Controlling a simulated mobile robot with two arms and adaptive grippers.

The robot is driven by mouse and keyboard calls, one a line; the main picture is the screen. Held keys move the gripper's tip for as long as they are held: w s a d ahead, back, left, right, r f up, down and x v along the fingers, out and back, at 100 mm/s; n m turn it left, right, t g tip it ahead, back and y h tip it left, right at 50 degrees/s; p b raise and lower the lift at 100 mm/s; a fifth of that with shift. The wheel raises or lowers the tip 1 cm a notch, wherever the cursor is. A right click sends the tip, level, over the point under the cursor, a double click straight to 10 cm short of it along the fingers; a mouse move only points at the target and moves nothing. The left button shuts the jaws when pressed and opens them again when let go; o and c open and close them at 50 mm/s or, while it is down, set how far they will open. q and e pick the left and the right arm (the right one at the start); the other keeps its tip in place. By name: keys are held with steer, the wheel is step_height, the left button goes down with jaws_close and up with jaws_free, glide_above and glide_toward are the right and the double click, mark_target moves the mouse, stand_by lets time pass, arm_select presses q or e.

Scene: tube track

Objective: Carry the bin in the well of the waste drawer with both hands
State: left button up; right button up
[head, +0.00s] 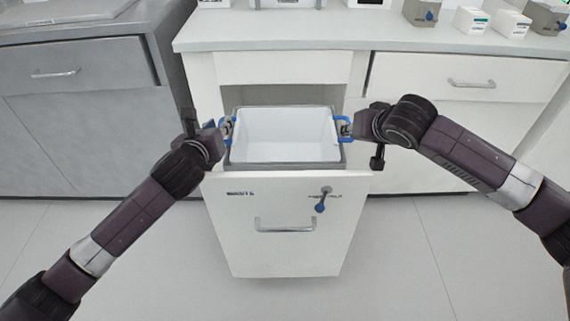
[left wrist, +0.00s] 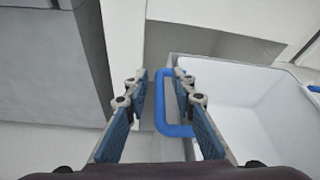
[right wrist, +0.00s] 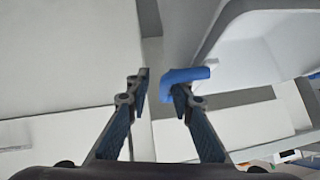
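The white bin (head: 285,140) sits in the well of the pulled-out waste drawer (head: 280,205), with a blue handle on each side. My left gripper (head: 227,128) is at the left handle (left wrist: 161,110). In the left wrist view its fingers are apart, with the handle's outer bar between them and one finger overlapping the loop. My right gripper (head: 345,128) is at the right handle (right wrist: 185,76). In the right wrist view its fingers are apart and the handle overlaps one fingertip. I cannot tell whether either finger touches a handle. The bin's underside is hidden in the drawer.
The drawer front carries a bar handle (head: 285,225) and a blue-tipped hanging item (head: 322,200). A grey cabinet (head: 75,80) is at the left. The floor in front is clear.

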arm_select(q)
steer(key=shift+s+d+f+g, duration=0.1)
steer(key=shift+s+f+g, duration=0.1)
steer(key=shift+f, duration=0.5)
steer(key=shift+s+f+g, duration=0.1)
steer(key=shift+s+f, duration=0.05)
steer(key=shift+f, duration=0.55)
arm_select(e)
steer(key=shift+a+f, duration=0.15)
steer(key=shift+a, duration=0.1)
arm_select(q)
steer(key=shift+s+r, duration=0.25)
steer(key=shift+s, duration=0.2)
steer(key=shift+s+r, duration=0.15)
steer(key=shift+s, duration=0.1)
arm_select(e)
steer(key=shift+w+d+f, duration=0.1)
steer(key=shift+w+f, duration=0.05)
steer(key=shift+f, duration=0.1)
steer(key=shift+a+r, duration=0.1)
steer(key=shift+a, duration=0.15)
arm_select(q)
steer(key=s+r, duration=0.4)
steer(key=s, duration=0.1)
steer(key=shift+s+a+r, duration=0.2)
steer(key=shift+a+r, duration=0.05)
steer(key=shift+r, duration=0.1)
arm_select(e)
steer(key=v, duration=0.8)
steer(key=shift+r, duration=0.1)
